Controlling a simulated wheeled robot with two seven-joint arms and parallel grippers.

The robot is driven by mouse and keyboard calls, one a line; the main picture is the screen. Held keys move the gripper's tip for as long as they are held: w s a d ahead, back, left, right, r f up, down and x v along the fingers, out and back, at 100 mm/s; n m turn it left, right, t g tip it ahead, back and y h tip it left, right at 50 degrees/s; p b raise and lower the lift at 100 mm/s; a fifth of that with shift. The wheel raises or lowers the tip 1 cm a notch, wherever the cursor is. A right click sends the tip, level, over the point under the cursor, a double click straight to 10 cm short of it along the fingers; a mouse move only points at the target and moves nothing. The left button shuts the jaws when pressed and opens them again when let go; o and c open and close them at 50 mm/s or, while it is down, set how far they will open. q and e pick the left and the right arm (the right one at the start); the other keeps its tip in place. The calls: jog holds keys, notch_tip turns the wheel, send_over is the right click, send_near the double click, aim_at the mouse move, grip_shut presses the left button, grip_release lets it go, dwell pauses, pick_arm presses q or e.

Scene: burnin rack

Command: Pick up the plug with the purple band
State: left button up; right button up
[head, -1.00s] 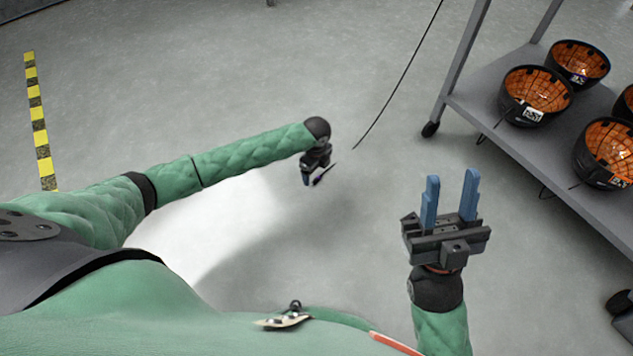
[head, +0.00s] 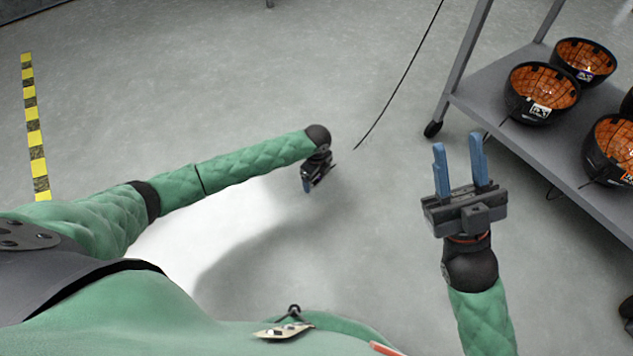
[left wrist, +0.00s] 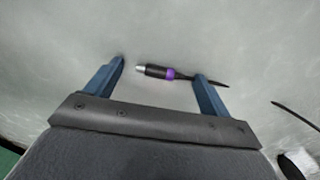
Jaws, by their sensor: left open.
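The plug with the purple band (left wrist: 170,73) shows in the left wrist view. It has a silver tip at left, a black body and a thin dark tail at right. It lies crosswise between the two blue fingertips of my open left gripper (left wrist: 159,70). The tail passes by the right finger, and I cannot tell whether they touch. In the head view my left gripper (head: 309,182) is over the floor and largely hides the plug. My right gripper (head: 461,166) is open and empty, its blue fingers pointing up in the picture.
A grey shelf cart (head: 500,112) on castors stands at right, holding black bowl-shaped units with orange insides (head: 542,90). A dark cable (head: 402,75) runs from the top edge toward my left gripper. Yellow-black tape (head: 35,135) marks the floor at left.

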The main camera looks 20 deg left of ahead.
pick_arm(q)
jog(key=c, duration=1.1)
jog(key=shift+r, duration=0.1)
